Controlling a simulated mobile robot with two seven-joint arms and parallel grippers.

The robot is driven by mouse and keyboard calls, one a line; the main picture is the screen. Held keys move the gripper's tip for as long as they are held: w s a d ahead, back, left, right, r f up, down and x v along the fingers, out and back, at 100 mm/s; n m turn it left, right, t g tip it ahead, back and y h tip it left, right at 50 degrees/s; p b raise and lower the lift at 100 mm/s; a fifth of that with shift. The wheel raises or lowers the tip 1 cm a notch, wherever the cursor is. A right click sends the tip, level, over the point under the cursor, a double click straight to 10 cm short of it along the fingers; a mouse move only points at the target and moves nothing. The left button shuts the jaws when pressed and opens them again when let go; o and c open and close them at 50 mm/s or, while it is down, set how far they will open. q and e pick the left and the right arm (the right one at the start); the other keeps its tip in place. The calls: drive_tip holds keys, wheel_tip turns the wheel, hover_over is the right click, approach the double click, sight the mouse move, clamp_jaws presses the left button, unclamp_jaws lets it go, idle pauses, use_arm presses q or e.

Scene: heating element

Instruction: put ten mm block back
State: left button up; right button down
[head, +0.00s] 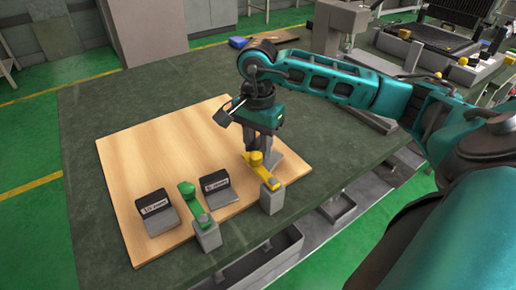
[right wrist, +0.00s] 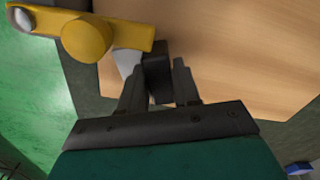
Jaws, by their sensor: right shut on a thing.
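My right gripper (head: 258,145) is over the right part of the wooden board, just behind the yellow clamp. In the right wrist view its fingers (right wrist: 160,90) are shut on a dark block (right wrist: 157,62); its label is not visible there. A grey plate (head: 291,164) shows partly beside the fingers in the head view; whether the block touches it is hidden. Two black labelled pieces with grey plates stand on the board, one at left (head: 153,203) and one in the middle (head: 215,182). Their labels are too small to read surely. My left gripper is not in view.
The yellow clamp (head: 264,173) stands close in front of my right gripper, and a green clamp (head: 189,194) stands between the labelled pieces. The wooden board (head: 150,150) is clear at the back left. A blue object (head: 238,42) lies at the table's far edge.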

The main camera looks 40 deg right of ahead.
sight(258, 143)
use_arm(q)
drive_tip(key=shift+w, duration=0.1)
use_arm(e)
drive_tip(key=shift+f, duration=0.8)
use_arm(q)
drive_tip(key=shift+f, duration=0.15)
use_arm(e)
drive_tip(key=shift+f, duration=0.15)
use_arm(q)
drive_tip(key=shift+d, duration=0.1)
use_arm(e)
drive_tip(key=c, duration=0.8)
unclamp_jaws()
drive_tip(key=shift+r, duration=0.3)
use_arm(q)
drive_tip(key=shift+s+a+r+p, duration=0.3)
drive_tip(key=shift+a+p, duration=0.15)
drive_tip(key=shift+p, duration=0.3)
use_arm(e)
wheel_tip(258, 143, up, 12)
drive_tip(key=shift+f, duration=0.15)
